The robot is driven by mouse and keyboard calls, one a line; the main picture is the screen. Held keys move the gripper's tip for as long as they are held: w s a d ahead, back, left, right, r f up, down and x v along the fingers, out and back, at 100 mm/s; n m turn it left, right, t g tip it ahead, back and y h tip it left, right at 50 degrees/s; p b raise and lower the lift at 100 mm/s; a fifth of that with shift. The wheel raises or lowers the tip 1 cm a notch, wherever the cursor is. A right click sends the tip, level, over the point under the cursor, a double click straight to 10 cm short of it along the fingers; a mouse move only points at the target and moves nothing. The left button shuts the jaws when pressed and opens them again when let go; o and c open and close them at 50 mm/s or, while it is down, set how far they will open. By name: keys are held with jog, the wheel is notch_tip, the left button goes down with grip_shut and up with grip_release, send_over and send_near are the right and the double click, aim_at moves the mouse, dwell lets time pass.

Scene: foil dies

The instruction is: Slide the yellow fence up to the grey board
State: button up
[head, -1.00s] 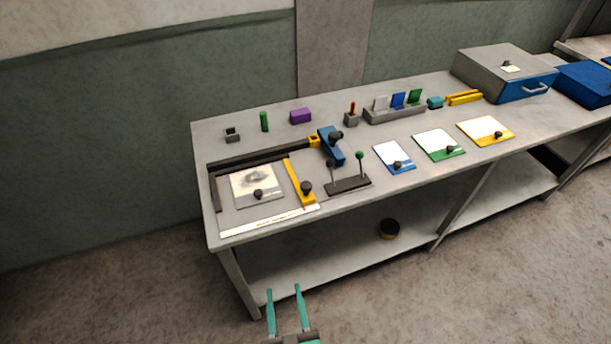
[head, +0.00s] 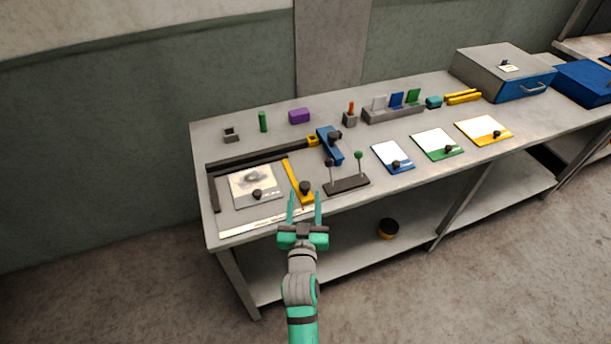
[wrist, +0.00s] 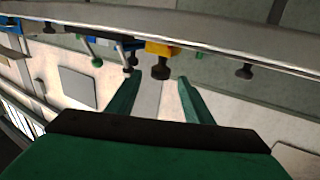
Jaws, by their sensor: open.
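The yellow fence (head: 295,179) lies on the table at the right of the grey board (head: 256,189), with a gap between them. A black knob (head: 305,187) stands on the fence's near end. The board carries a pale picture and its own black knob. My gripper (head: 304,207) is open and empty at the table's front edge, just short of the fence knob. In the wrist view the yellow fence end (wrist: 158,48) and its dark knob (wrist: 161,71) show ahead, between and beyond the fingertips (wrist: 158,86).
Dark rails (head: 260,156) bound the board at the back and left. A white ruler strip lies in front. A dark base with two levers (head: 346,184) and a blue clamp (head: 330,146) stand right of the fence. Blue, green and yellow plates (head: 437,144) lie further right.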

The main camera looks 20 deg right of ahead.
jog(key=x, duration=0.9)
jog(key=shift+c, duration=0.6)
grip_shut()
